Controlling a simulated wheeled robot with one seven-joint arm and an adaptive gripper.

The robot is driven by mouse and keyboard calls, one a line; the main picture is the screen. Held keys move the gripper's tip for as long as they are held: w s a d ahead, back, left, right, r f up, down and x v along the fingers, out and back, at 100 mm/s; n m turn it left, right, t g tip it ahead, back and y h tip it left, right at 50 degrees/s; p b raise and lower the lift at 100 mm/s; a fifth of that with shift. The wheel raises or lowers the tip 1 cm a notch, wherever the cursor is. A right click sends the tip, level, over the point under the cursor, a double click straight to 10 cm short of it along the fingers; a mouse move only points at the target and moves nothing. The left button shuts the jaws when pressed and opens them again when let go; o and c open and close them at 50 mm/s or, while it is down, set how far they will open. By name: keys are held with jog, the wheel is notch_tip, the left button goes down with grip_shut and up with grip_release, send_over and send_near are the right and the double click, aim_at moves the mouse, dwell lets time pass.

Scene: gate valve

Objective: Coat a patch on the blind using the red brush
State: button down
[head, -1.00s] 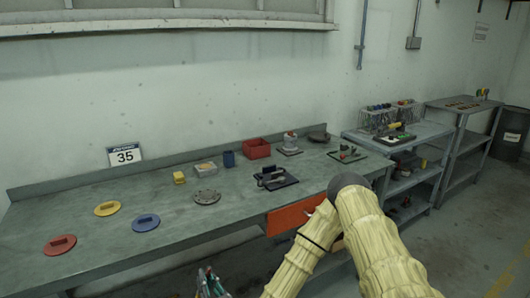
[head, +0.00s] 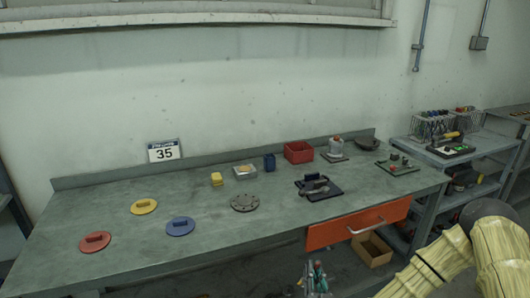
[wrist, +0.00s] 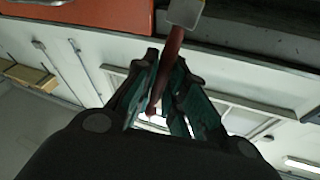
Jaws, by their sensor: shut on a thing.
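The blind, a grey round disc with holes around its rim (head: 244,202), lies flat on the middle of the workbench in the head view. My gripper (head: 316,277) is low in front of the bench, below and to the right of the blind, apart from it. In the wrist view my gripper (wrist: 167,72) is shut on the red handle of the brush (wrist: 172,45). A pale ferrule (wrist: 185,12) shows at the top edge; the bristles are out of the picture.
An orange drawer (head: 345,233) is under the front edge. The bench's left front is clear.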

jog(key=shift+f+t, duration=0.1)
jog(key=shift+t, duration=0.3)
jog(key=shift+s+d, duration=0.1)
jog(key=shift+d, duration=0.05)
jog(key=shift+r+t, duration=0.2)
jog(key=shift+t, duration=0.1)
